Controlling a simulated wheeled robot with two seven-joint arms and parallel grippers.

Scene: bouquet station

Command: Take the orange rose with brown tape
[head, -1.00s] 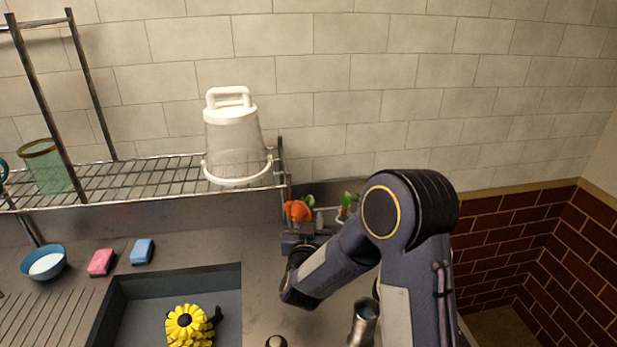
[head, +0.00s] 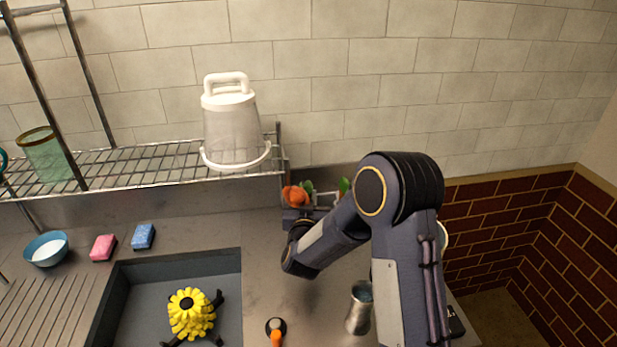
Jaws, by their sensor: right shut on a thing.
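The orange rose (head: 295,196) shows at the back of the counter, below the right end of the wire shelf. Green leaves are next to its head. Its stem and any brown tape are hidden behind my right gripper. My right gripper (head: 303,215), seen partly from behind, is right below the rose head and shut on the rose. My left gripper is not in view.
A white bucket-like container (head: 231,125) stands on the wire shelf (head: 130,172). A metal cup (head: 358,308) stands beside my right arm. Pink (head: 103,247) and blue (head: 143,236) sponges lie left.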

